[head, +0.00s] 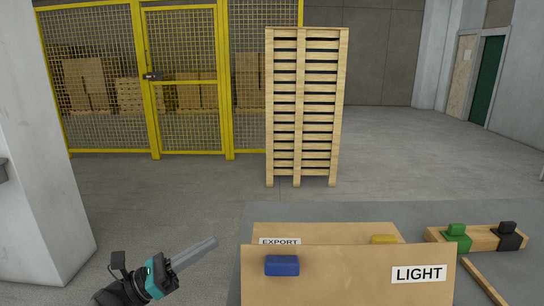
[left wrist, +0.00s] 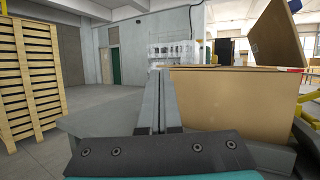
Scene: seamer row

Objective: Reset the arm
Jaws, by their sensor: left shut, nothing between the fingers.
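My left gripper (head: 213,242) is at the lower left in the head view, beside the left edge of the grey table (head: 400,212). Its grey fingers are together and empty. In the left wrist view the closed fingers (left wrist: 159,78) point forward, just left of a brown cardboard box (left wrist: 235,95). I cannot tell the exact gap between them. My right gripper is in neither view.
A wooden holder (head: 482,238) with green and black pieces stands right.

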